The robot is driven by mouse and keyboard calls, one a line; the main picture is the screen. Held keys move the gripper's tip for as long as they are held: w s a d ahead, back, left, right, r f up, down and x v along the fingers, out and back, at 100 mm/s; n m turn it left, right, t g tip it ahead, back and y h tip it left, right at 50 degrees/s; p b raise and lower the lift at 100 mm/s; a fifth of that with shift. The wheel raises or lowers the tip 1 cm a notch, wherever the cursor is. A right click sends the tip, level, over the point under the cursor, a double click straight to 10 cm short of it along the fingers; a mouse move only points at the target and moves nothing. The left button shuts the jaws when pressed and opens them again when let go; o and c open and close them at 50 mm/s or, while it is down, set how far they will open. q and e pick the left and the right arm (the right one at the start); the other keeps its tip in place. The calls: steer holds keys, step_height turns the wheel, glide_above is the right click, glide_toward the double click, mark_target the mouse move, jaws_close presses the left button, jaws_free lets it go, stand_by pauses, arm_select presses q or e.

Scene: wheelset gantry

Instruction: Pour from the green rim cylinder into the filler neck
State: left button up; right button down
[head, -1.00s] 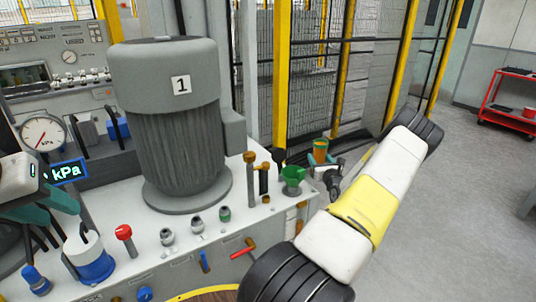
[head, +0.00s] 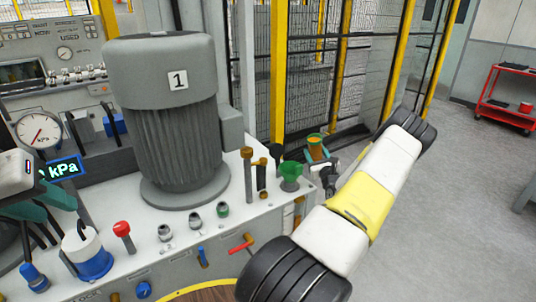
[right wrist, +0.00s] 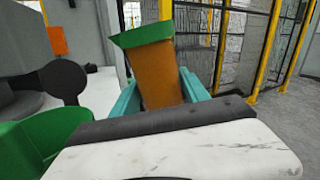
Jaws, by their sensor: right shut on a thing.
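The green rim cylinder (head: 315,147) is orange with a green rim, held at the right of the machine in the head view. It also shows in the right wrist view (right wrist: 158,75), leaning a little to the left. My right gripper (head: 321,161) is shut on it, with teal fingers on both sides. The filler neck (head: 290,173) is a green funnel just left of and below the cylinder; its green edge shows at lower left in the right wrist view (right wrist: 38,135). The cylinder is apart from it. My left gripper (head: 42,212) is empty, its fingers apart, at the left edge.
The grey motor marked 1 (head: 165,125) stands left of the funnel. Brass fittings (head: 250,172) rise beside the funnel. A blue and white container (head: 88,257), a red knob (head: 122,232) and several small fittings are on the bench. Open floor lies at the right.

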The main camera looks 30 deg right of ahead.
mark_target(313, 138)
steer(key=shift+a+r+n+t, duration=0.3)
steer(key=shift+r+n, duration=0.15)
steer(key=shift+n, duration=0.35)
stand_by(0.7)
steer(key=shift+a+r+n+t, duration=0.25)
steer(key=shift+r+n+t, duration=0.15)
steer(key=shift+r+n, duration=0.45)
stand_by(0.3)
steer(key=shift+r, duration=0.3)
steer(key=r, duration=0.1)
steer(key=r+n, duration=0.1)
steer(key=a+r+n, duration=0.1)
steer(key=r, duration=0.1)
steer(key=shift+s+t+y+p, duration=0.15)
steer(key=shift+t+y+p, duration=0.15)
steer(key=shift+t+y, duration=0.1)
steer(key=shift+a+f+n+t+y, duration=0.1)
steer(key=shift+f+n+t+y, duration=0.35)
steer(key=shift+f+n, duration=0.9)
steer(key=shift+r+n+t+y, duration=0.35)
steer(key=shift+r+n+y, duration=0.3)
steer(key=shift+n, duration=0.6)
steer(key=shift+r+n+t+y, duration=0.3)
steer(key=shift+r+n+y, duration=0.35)
steer(key=shift+n, duration=0.6)
steer(key=shift+f, duration=0.1)
